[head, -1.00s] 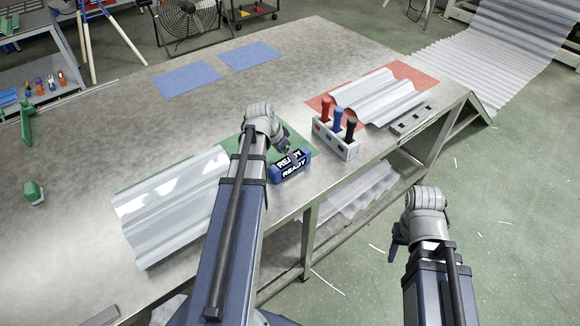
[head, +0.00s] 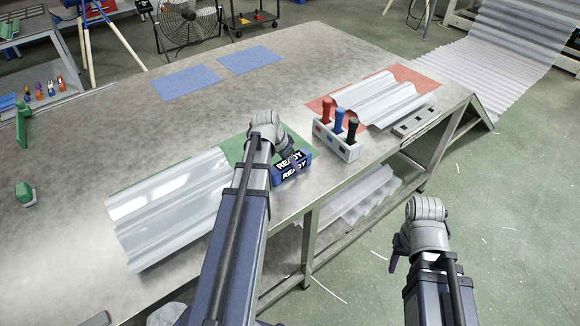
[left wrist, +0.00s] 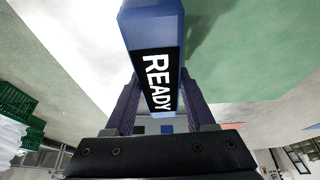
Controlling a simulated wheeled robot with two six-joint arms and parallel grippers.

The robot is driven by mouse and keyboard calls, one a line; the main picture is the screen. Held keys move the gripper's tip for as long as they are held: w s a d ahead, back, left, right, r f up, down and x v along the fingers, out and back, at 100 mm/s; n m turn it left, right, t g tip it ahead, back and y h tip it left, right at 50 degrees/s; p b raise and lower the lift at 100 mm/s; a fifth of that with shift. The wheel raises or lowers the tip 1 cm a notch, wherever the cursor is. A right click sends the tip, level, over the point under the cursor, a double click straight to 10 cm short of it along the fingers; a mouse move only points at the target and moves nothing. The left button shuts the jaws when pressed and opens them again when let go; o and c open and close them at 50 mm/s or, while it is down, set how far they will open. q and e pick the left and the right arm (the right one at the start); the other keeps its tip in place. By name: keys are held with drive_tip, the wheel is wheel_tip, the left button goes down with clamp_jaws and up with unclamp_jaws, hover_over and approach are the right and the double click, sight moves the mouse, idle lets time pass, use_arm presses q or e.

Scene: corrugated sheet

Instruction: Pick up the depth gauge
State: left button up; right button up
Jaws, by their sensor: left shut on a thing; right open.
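The depth gauge appears to be the blue block with READY in white on black faces (head: 301,172), at the right end of the green mat. My left gripper (head: 290,158) reaches down over it. The gauge fills the middle of the left wrist view (left wrist: 157,60), with a dark finger against each side, so the gripper is shut on it. I cannot tell whether it still touches the bench. My right gripper (head: 396,256) is open and empty, over the floor in front of the bench.
A corrugated sheet (head: 170,205) lies left of the gauge on the green mat (head: 232,148). A grey holder (head: 337,146) with red, blue and black tools stands to the right. Beyond it, another sheet (head: 380,97) lies on a red mat (head: 415,78).

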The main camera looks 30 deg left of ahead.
use_arm(q)
clamp_jaws()
drive_tip(key=shift+r, duration=0.1)
idle(0.4)
wheel_tip(320, 180, up, 10)
drive_tip(key=p, duration=1)
drive_tip(key=shift+a, duration=0.1)
